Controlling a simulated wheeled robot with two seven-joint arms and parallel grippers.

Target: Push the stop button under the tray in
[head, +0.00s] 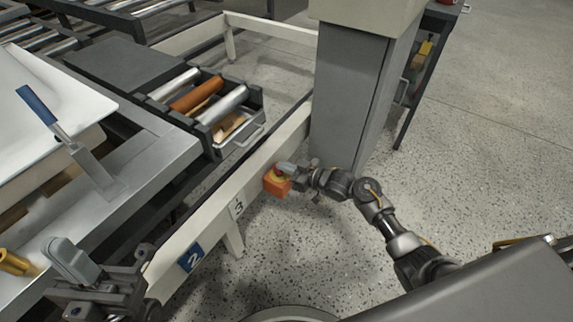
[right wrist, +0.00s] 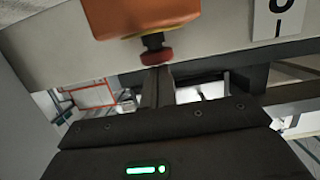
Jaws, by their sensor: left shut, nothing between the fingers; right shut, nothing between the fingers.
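The stop button (right wrist: 157,57) is a red knob on an orange box (head: 276,184), which is fixed to the pale rail below the roller tray (head: 256,136). My right gripper (head: 285,168) is shut and empty, with its tips at the button. In the right wrist view the shut fingers (right wrist: 157,76) line up with the red knob and their tips meet its edge in the picture. I cannot tell whether they touch it or how far it is pressed. My left gripper (head: 72,262) is shut and empty at the lower left, beside the bench.
A metal bench (head: 150,165) with a white shell (head: 50,95) and a blue-handled scraper (head: 38,105) lies at the left. A grey cabinet (head: 350,95) stands just beyond my right gripper. The speckled floor (head: 480,140) at the right is clear.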

